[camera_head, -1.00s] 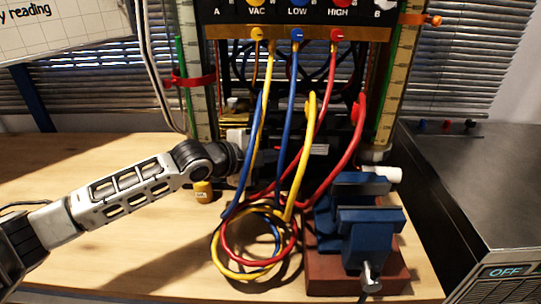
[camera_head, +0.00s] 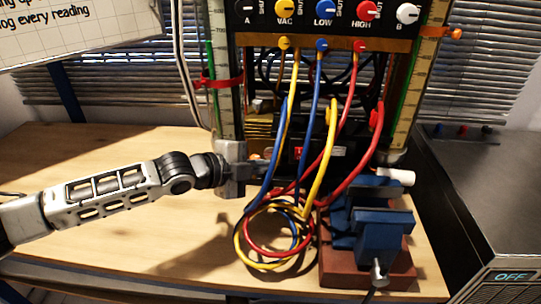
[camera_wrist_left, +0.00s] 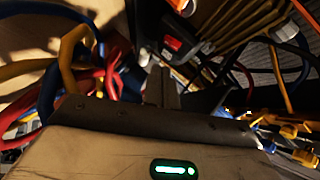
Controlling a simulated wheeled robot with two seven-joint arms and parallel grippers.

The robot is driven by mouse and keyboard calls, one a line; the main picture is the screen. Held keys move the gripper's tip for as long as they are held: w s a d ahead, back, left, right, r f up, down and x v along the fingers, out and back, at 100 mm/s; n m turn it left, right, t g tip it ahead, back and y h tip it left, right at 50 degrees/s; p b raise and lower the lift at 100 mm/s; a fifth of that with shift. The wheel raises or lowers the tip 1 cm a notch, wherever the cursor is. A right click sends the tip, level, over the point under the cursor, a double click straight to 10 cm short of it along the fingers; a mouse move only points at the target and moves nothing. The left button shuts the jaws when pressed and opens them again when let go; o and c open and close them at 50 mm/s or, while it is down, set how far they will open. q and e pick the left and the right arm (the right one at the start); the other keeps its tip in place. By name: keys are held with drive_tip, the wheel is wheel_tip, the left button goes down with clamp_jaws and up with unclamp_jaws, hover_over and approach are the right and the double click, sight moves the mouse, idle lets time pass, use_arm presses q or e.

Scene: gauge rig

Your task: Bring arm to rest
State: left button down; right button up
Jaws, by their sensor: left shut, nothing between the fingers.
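My left arm (camera_head: 110,192) comes in from the left, low over the wooden bench. My left gripper (camera_head: 262,171) is shut and empty, pointing right at the lower front of the gauge rig, just left of the hanging hoses. Its fingertips are hard to make out against the dark rig. In the left wrist view the closed fingers (camera_wrist_left: 162,86) point toward dark rig parts, with red, blue and yellow hoses (camera_wrist_left: 75,65) close on the left. Whether they touch the gripper I cannot tell. My right gripper is out of view.
Blue, yellow and red hoses (camera_head: 320,100) hang from the manifold and coil on the bench (camera_head: 110,150). A blue vise (camera_head: 370,225) on a red-brown base stands right of the coil. A dark cabinet (camera_head: 480,190) is at the right. The bench's left part is clear.

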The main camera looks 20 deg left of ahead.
use_arm(q)
drive_tip(key=shift+s+a, duration=0.2)
drive_tip(key=shift+s, duration=0.25)
